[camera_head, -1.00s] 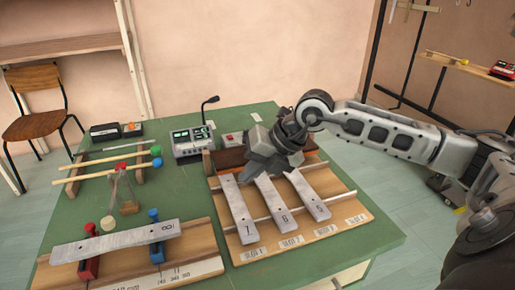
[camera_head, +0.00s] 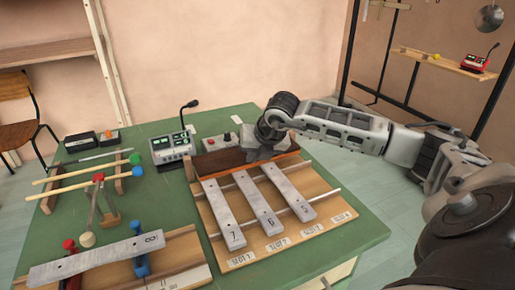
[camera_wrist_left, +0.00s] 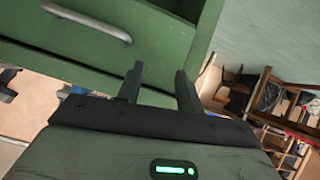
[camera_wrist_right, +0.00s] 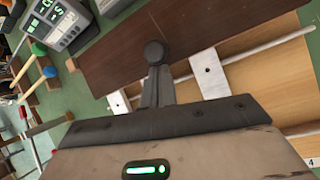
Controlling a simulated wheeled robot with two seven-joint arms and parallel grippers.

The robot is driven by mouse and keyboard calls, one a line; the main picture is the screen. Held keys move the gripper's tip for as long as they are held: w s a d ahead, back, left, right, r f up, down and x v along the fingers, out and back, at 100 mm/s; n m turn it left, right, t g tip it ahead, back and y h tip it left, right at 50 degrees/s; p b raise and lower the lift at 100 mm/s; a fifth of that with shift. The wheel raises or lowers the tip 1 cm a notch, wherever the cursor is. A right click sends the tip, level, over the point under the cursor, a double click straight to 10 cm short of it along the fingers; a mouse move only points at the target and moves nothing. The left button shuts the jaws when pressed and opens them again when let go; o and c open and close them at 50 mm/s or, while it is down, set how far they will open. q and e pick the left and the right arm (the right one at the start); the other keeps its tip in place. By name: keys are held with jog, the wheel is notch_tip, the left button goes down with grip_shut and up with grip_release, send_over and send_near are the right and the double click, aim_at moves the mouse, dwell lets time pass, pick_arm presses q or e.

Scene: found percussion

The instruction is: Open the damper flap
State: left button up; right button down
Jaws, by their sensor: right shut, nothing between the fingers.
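The damper flap (camera_head: 213,163) is a dark brown board across the far ends of the metal bars. My right gripper (camera_head: 262,150) is over the flap near its right part, partly hiding it. In the right wrist view the flap (camera_wrist_right: 235,30) fills the upper middle. My shut right fingers (camera_wrist_right: 156,82) point at a dark round knob (camera_wrist_right: 154,52) at the flap's near edge; I cannot tell whether they touch it. The flap's tilt is hard to judge. My left gripper (camera_wrist_left: 158,72) is open and empty beside a green drawer front (camera_wrist_left: 75,50), and out of the head view.
Bars marked 7 (camera_head: 222,212), 6 (camera_head: 258,204) and another (camera_head: 289,191) lie on the slotted wooden board (camera_head: 290,241). A meter box with microphone (camera_head: 172,149) stands to the left. Mallets (camera_head: 80,178) and a bar marked 8 (camera_head: 90,262) lie further left.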

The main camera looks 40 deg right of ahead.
jog(key=shift+w+f, duration=0.1)
dwell(0.3)
jog(key=shift+w+r+g+p, duration=0.1)
jog(key=shift+r+g+p, duration=0.25)
jog(key=shift+p, duration=0.25)
jog(key=shift+w+r+g+p, duration=0.1)
jog(key=shift+r+g+p, duration=0.15)
jog(key=shift+p, duration=0.2)
